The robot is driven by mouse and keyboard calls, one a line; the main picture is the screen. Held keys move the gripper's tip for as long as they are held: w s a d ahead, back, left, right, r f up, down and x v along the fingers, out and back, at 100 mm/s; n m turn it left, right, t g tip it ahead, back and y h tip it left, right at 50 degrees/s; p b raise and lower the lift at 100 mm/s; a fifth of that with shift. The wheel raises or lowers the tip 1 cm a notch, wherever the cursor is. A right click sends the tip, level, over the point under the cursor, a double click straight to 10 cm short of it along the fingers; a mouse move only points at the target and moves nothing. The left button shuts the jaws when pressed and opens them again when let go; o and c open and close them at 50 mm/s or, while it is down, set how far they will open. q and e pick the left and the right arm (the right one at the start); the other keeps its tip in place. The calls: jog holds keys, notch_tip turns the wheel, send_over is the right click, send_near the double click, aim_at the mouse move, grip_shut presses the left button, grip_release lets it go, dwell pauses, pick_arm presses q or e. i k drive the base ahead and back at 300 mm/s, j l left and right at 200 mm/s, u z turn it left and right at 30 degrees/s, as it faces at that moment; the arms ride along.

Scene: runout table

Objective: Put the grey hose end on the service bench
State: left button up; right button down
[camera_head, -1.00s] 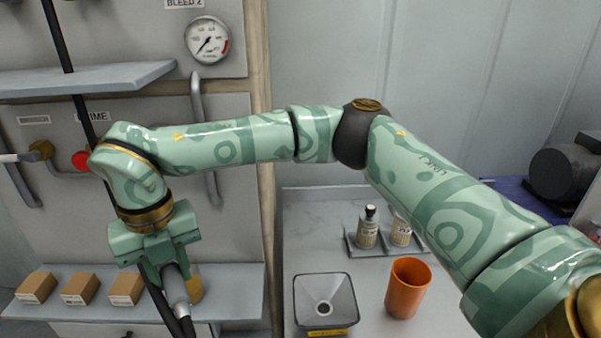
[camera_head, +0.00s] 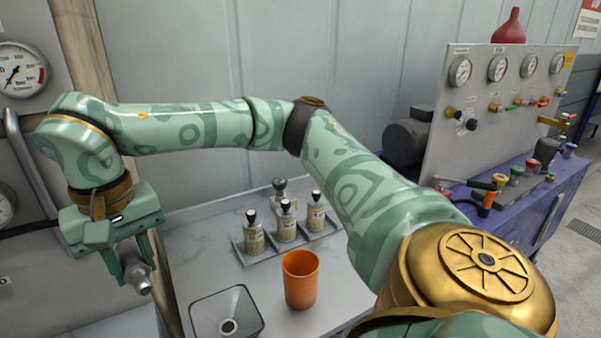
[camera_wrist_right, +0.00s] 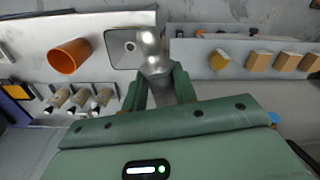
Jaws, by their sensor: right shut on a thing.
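The grey hose end (camera_head: 139,279) is a shiny metal fitting in my right gripper (camera_head: 133,262), at the lower left of the head view. The right gripper is shut on it and holds it in the air. The right wrist view shows the hose end (camera_wrist_right: 153,50) pointing away, between the green fingers (camera_wrist_right: 155,88). In the head view it is left of the grey-topped bench (camera_head: 195,262). A blue bench (camera_head: 545,205) stands at the right. I cannot tell which is the service bench. My left gripper is out of view.
The grey top carries an orange cup (camera_head: 300,279), a square funnel-like basin (camera_head: 228,314) and a rack of bottles (camera_head: 286,222). A gauge panel (camera_head: 490,125) and several coloured fittings stand on the blue bench. In the right wrist view, small boxes (camera_wrist_right: 259,60) sit on a shelf.

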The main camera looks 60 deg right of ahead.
aim_at(351, 273)
jog(key=l+z, duration=0.1)
jog(key=z, duration=0.3)
jog(key=i+z, duration=0.1)
jog(key=z, duration=0.3)
jog(key=l+z, duration=0.15)
jog(key=z, duration=0.25)
jog(key=i+z, duration=0.1)
jog(key=z, duration=0.35)
jog(key=i, duration=0.25)
jog(key=l+z, duration=0.05)
